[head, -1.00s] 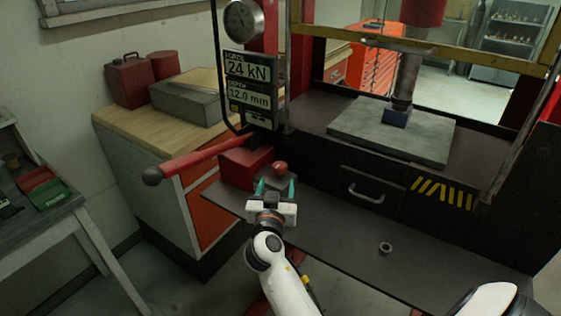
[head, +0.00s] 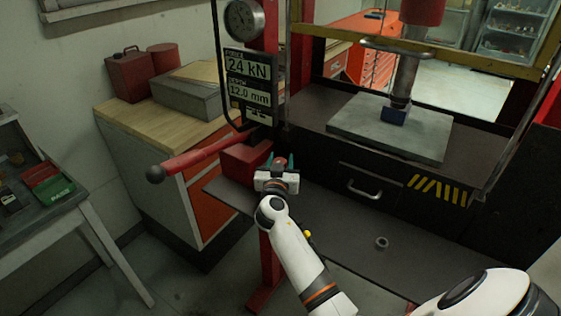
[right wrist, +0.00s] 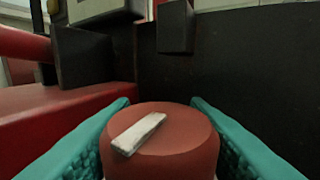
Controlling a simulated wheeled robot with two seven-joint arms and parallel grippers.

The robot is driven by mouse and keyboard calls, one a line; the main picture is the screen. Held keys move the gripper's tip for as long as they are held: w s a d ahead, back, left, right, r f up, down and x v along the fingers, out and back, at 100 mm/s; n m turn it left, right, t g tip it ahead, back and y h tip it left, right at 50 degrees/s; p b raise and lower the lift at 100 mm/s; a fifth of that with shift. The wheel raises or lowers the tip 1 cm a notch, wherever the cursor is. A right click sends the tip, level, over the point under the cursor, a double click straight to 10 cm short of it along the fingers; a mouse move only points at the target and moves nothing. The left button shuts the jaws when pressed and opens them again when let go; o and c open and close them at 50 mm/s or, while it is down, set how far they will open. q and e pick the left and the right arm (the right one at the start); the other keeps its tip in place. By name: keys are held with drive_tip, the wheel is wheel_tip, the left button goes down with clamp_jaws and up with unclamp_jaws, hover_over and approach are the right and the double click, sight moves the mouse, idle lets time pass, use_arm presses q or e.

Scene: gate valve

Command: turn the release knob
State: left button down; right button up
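The release knob (right wrist: 165,145) is a round red knob with a white bar mark on its top face, which lies slanted in the right wrist view. In the head view the knob (head: 281,160) sits by the red block at the press's left side. My right gripper (head: 280,163) is around it, with one teal finger on each side. In the right wrist view the fingers (right wrist: 161,103) press close against the knob's sides, and the fingertips reach past it. My left gripper is not in view.
A red lever (head: 205,158) with a black ball end sticks out left of the knob. A display (head: 248,80) reads 24 kN and 12.0 mm. A small ring (head: 382,243) lies on the dark shelf (head: 340,235). The press plate (head: 390,130) stands behind.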

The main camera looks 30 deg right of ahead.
drive_tip(key=c, duration=0.5)
